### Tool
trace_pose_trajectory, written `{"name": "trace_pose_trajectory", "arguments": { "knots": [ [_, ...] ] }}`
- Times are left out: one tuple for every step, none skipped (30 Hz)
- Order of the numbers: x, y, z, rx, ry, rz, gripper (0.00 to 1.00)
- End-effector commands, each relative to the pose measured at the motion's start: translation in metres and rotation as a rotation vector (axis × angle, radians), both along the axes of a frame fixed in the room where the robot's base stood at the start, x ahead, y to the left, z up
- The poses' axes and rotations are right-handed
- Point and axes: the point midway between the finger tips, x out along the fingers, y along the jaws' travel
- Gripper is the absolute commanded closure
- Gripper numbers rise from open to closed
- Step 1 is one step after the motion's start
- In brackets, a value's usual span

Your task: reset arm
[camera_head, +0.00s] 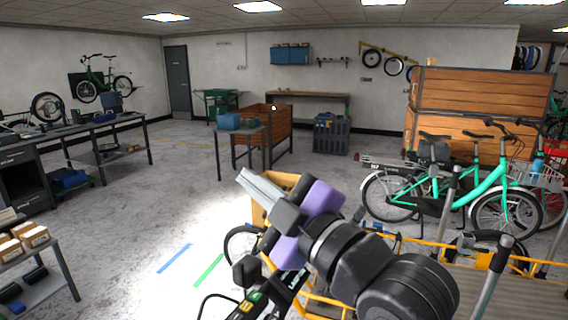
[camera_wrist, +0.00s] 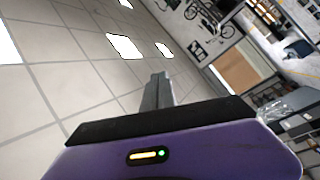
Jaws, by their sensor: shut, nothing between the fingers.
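My gripper (camera_head: 262,187) is raised in the lower middle of the head view, its purple body and grey fingers tilted up and to the left. The fingers are together with nothing between them. In the wrist view my gripper (camera_wrist: 159,82) points up past the ceiling and a wall, and its fingers again lie together. My arm reaches in from the lower right of the head view and hides part of a cargo bike and a cardboard box (camera_head: 262,212) behind it.
Green bikes (camera_head: 480,185) stand at right before stacked wooden crates (camera_head: 480,95). An orange-framed cargo bike (camera_head: 440,245) is close by at lower right. A workbench (camera_head: 90,128) and a shelf with small boxes (camera_head: 25,240) stand at left. The floor at left centre (camera_head: 130,220) is clear.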

Motion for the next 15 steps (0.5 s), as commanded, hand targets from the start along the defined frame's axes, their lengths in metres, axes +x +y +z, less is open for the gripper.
{"name": "trace_pose_trajectory", "arguments": {
  "knots": [
    [-0.002,-0.011,-0.008,0.100,0.033,-0.017,1.00],
    [-0.004,-0.018,-0.011,0.160,0.050,-0.027,1.00],
    [-0.006,-0.028,-0.016,0.235,0.069,-0.043,1.00],
    [-0.008,-0.035,-0.020,0.288,0.083,-0.055,1.00],
    [-0.010,-0.043,-0.025,0.342,0.097,-0.067,1.00],
    [-0.013,-0.054,-0.032,0.408,0.114,-0.083,1.00],
    [-0.016,-0.061,-0.038,0.457,0.127,-0.094,1.00],
    [-0.019,-0.069,-0.044,0.502,0.138,-0.105,1.00],
    [-0.024,-0.079,-0.053,0.560,0.154,-0.122,1.00],
    [-0.028,-0.086,-0.060,0.601,0.164,-0.135,1.00],
    [-0.032,-0.094,-0.067,0.641,0.174,-0.148,1.00],
    [-0.038,-0.103,-0.077,0.690,0.186,-0.165,1.00],
    [-0.043,-0.110,-0.085,0.725,0.197,-0.179,1.00],
    [-0.049,-0.117,-0.092,0.758,0.205,-0.192,1.00],
    [-0.057,-0.126,-0.103,0.799,0.216,-0.211,1.00]
  ]
}}
